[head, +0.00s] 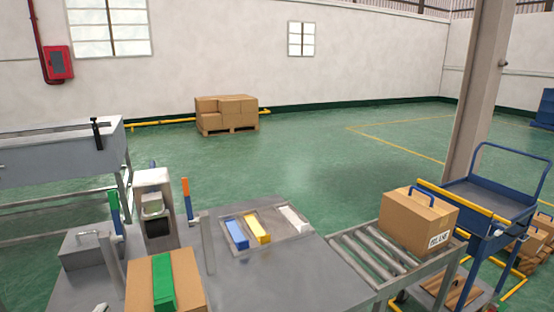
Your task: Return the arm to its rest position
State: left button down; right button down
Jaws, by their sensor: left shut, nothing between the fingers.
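My left gripper (100,308) shows only as a small pale piece at the bottom edge of the head view, left of the cardboard box with the green strip. Most of it and its arm are cut off by the frame. It is shut and empty, apart from the objects on the bench. My right gripper and right arm are not in view. The grey crimping machine (155,205) stands on the metal bench (240,285), behind the box with the green strip (190,275).
A tray (298,243) on the bench holds blue, yellow and white blocks. A roller conveyor (365,258) at the right carries a closed carton (418,220). A blue trolley (500,200) and a pillar (478,90) stand beyond. A grey metal box (85,250) sits at the left.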

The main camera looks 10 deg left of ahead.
pick_arm(q)
jog(key=s+d+f+n+g, duration=0.1)
jog(key=s+f, duration=0.1)
jog(key=s+d+f+n+g+y, duration=0.1)
jog(key=s+f+g, duration=0.1)
jog(key=s+d+f+n+g, duration=0.1)
jog(key=s+d+f, duration=0.1)
jog(key=shift+s+f+n+y, duration=0.15)
jog(key=shift+s+n+y, duration=0.1)
jog(key=shift+n+y, duration=0.05)
jog(key=s+d+f+n+g, duration=0.1)
jog(key=s+d+f+g, duration=0.3)
jog(key=s+d, duration=0.3)
jog(key=w+d+f+n+t+h, duration=0.1)
jog(key=d+f+n+t+h, duration=0.2)
jog(key=d+f+h, duration=0.5)
jog(key=d+f, duration=0.5)
jog(key=d, duration=0.2)
jog(key=shift+w+d+f, duration=0.15)
jog(key=shift+w+d, duration=0.15)
jog(key=shift+d, duration=0.05)
jog(key=shift+t, duration=0.3)
